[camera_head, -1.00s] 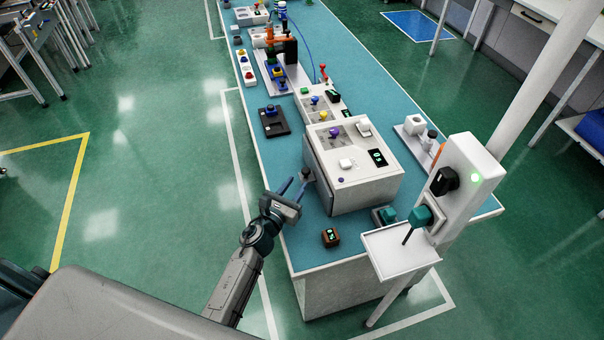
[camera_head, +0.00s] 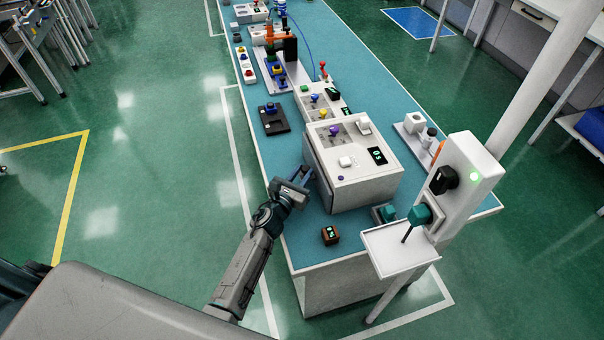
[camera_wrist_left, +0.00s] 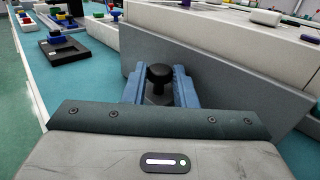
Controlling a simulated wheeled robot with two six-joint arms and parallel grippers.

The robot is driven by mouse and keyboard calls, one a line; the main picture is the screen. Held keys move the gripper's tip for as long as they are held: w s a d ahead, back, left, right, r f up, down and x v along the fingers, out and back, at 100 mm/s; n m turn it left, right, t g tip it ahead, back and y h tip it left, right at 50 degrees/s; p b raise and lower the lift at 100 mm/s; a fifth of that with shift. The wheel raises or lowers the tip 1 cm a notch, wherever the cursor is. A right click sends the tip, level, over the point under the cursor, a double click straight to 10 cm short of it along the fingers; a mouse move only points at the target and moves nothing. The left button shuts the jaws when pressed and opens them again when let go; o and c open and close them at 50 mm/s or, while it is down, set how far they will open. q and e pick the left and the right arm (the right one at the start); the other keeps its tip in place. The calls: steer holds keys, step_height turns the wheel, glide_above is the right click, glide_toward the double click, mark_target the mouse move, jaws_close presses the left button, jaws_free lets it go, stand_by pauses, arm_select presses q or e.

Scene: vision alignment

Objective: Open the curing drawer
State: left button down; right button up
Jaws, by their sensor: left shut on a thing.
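The curing unit is a white box (camera_head: 365,190) with a screen and buttons on top, on the blue-green bench. Its drawer has a flat grey front (camera_wrist_left: 225,80) on the side facing my left arm. The front looks close against the box. A dark round knob (camera_wrist_left: 158,74) sticks out from it. My left gripper (camera_head: 304,176) reaches the knob from the left. In the left wrist view, its blue fingers (camera_wrist_left: 158,90) are on either side of the knob, shut on it. The head view hides the knob behind the fingers. My right gripper is not in view.
A small brown block with a display (camera_head: 330,235) lies near the bench's front edge. A black tray (camera_head: 271,119) lies to the left of the box. A white post with a shelf (camera_head: 400,248) stands at the right. Floor left of the bench is clear.

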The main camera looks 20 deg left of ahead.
arm_select(q)
steer(key=s+a+b, duration=0.3)
steer(key=s+a, duration=0.4)
steer(key=a, duration=0.3)
steer(key=shift+a, duration=0.3)
steer(key=shift+s, duration=0.1)
steer(key=c, duration=1.5)
jaws_free()
steer(key=s+a+b, duration=0.2)
steer(key=s+b, duration=0.5)
steer(key=s, duration=0.3)
steer(key=shift+s+b, duration=0.35)
